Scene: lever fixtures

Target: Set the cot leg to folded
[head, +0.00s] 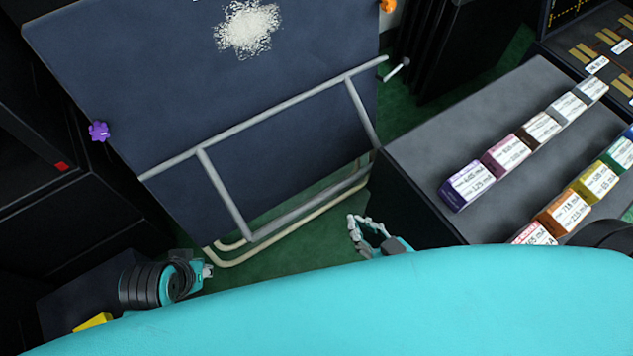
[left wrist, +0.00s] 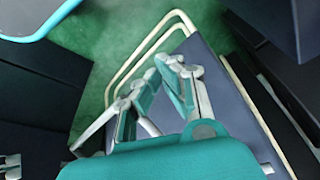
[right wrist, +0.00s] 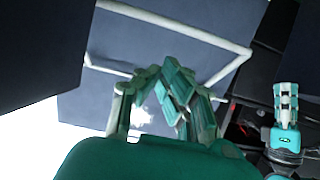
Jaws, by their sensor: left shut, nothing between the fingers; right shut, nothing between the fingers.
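The cot (head: 110,60) is a dark blue panel tilted up in the head view. Its leg is a grey tube frame (head: 222,195), with two uprights running down from a long bar (head: 270,109) to a low crossbar. A cream tube loop (head: 228,263) sits below it near the floor. My right gripper (head: 358,232) is shut and empty, right of the crossbar and apart from it. My left gripper (head: 208,270) is shut and empty, close to the left end of the cream loop; I cannot tell if it touches. Pale tubes (right wrist: 175,24) also show in the right wrist view.
A grey-topped cabinet (head: 420,125) with several coloured labelled boxes stands at the right. Dark cabinets (head: 40,210) stand at the left. A purple knob (head: 99,131) and an orange knob (head: 388,5) sit at the cot's edges. Green floor (head: 310,235) shows between my grippers.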

